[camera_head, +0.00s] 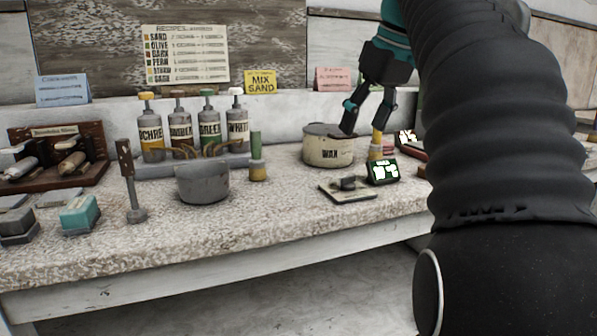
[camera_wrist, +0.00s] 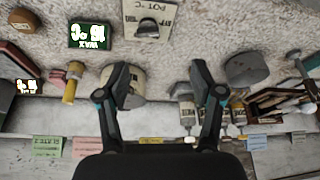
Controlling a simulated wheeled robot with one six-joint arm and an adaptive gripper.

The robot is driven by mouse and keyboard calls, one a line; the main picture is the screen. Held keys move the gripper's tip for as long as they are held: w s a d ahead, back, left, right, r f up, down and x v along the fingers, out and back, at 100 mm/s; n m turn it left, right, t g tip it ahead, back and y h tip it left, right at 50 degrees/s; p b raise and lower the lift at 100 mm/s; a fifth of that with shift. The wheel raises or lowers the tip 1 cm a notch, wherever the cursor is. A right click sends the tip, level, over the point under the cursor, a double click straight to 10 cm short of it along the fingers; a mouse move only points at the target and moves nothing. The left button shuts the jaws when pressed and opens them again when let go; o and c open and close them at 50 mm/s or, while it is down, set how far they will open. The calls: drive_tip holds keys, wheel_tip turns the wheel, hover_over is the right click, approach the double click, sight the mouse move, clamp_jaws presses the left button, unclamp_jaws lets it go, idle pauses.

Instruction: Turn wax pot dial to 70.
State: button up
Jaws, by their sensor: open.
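The wax pot (camera_head: 329,150), cream with a grey lid and the word WAX, stands on the speckled counter. In front of it lies a pale plate with a dark dial knob (camera_head: 348,183); in the wrist view the knob (camera_wrist: 148,27) sits at the top edge, upside down. A small dark display (camera_head: 382,171) with bright digits stands right of the dial; I cannot read its number surely. My gripper (camera_head: 364,130) is open and empty, above and beside the pot's right side. In the wrist view its fingers (camera_wrist: 163,72) spread apart, the left one partly covering the pot (camera_wrist: 136,78).
A grey bowl (camera_head: 202,182) and a yellow-green cylinder (camera_head: 257,160) stand left of the pot. Labelled bottles (camera_head: 209,127) line the back. A yellow-based object (camera_head: 376,146) and a second display (camera_head: 407,137) stand right of the pot. The counter just left of the dial is clear.

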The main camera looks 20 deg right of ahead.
sight(349, 176)
drive_tip(key=shift+n, duration=0.3)
drive_tip(key=b+x, duration=0.2)
drive_tip(key=x, duration=0.2)
drive_tip(key=d+b+x, duration=0.1)
drive_tip(key=b+x, duration=0.1)
drive_tip(key=x, duration=0.2)
drive_tip(key=d+b+x, duration=0.1)
drive_tip(key=b+x, duration=0.1)
drive_tip(key=x, duration=0.1)
drive_tip(key=shift+w+f, duration=0.35)
drive_tip(key=shift+w, duration=0.15)
drive_tip(key=c, duration=1.1)
